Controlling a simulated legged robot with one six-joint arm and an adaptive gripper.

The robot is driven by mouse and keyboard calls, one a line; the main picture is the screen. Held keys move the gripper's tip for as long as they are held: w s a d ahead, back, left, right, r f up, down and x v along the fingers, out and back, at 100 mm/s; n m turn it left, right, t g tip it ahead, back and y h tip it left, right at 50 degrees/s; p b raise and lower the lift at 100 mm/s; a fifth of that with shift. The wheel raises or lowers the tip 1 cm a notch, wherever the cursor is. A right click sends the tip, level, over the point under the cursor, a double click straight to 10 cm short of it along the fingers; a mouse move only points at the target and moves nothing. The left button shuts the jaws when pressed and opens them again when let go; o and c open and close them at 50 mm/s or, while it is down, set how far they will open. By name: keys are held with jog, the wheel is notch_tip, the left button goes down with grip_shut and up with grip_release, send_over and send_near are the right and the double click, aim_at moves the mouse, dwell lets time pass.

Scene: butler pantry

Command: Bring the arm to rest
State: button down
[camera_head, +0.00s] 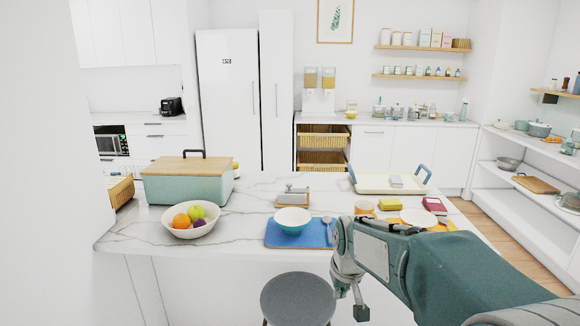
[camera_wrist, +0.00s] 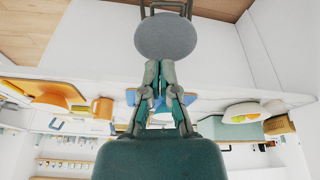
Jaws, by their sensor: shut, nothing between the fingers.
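My arm reaches in from the lower right of the head view, in front of the counter. My gripper (camera_head: 360,312) hangs down from the arm's end, to the right of the grey stool (camera_head: 298,299). In the wrist view my gripper (camera_wrist: 160,66) has its two fingers together and nothing between them. The round stool seat (camera_wrist: 166,37) lies beyond the fingertips there, apart as far as I can tell. The arm hides part of the counter's right end.
Open wooden floor (camera_head: 513,250) shows at right.

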jog(key=s+d+r+m+t, duration=0.1)
jog(key=s+d+r, duration=0.1)
jog(key=s, duration=1)
jog(key=s+d+r+m+t, duration=0.1)
jog(key=s+d+r, duration=0.1)
jog(key=s, duration=1.1)
jog(key=shift+d+r, duration=0.25)
jog(key=shift+r, duration=0.2)
